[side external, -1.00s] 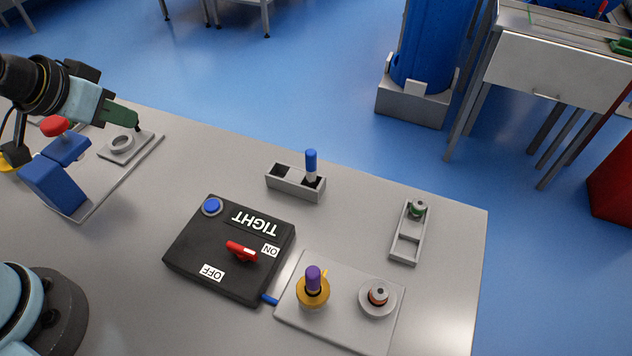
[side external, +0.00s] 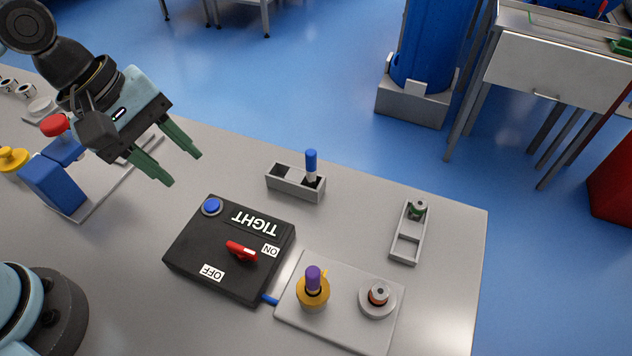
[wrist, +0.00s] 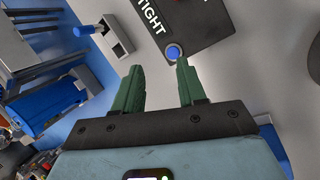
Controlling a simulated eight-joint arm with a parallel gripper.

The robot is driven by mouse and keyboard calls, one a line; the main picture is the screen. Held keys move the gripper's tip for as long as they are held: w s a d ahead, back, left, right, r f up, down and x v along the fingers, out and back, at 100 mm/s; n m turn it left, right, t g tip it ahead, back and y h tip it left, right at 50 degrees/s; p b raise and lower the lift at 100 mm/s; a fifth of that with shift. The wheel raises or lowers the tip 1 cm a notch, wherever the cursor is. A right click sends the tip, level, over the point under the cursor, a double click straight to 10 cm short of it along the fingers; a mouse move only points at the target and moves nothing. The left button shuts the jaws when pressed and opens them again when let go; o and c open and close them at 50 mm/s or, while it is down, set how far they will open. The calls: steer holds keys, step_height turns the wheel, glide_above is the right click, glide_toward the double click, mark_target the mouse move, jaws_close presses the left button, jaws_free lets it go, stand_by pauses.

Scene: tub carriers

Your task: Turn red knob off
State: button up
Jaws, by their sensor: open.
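The red knob (side external: 241,251) sits on top of a black box (side external: 195,268) marked TIGHT, ON and OFF. Its bar has a white mark at the end nearest the ON label (side external: 270,251); the OFF label (side external: 213,273) is at the box's front. A blue button (side external: 212,206) is at the box's back left corner and also shows in the wrist view (wrist: 174,52). My gripper (side external: 186,169) is open and empty, with green fingers, above the table behind and left of the box. The knob is out of the wrist view.
A grey holder (side external: 283,187) with a blue-capped marker stands behind the box. A grey plate (side external: 340,324) with a purple-topped piece and a round holder is at its right. A blue block with a red button (side external: 54,125) stands at left.

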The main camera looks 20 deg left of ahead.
mark_target(239, 247)
steer(key=s+d+n+g, duration=0.2)
steer(key=s+d+n, duration=0.1)
steer(key=d+n, duration=0.2)
steer(key=shift+h, duration=0.4)
steer(key=shift+x, duration=5.7)
steer(key=shift+s, duration=0.25)
jaws_close()
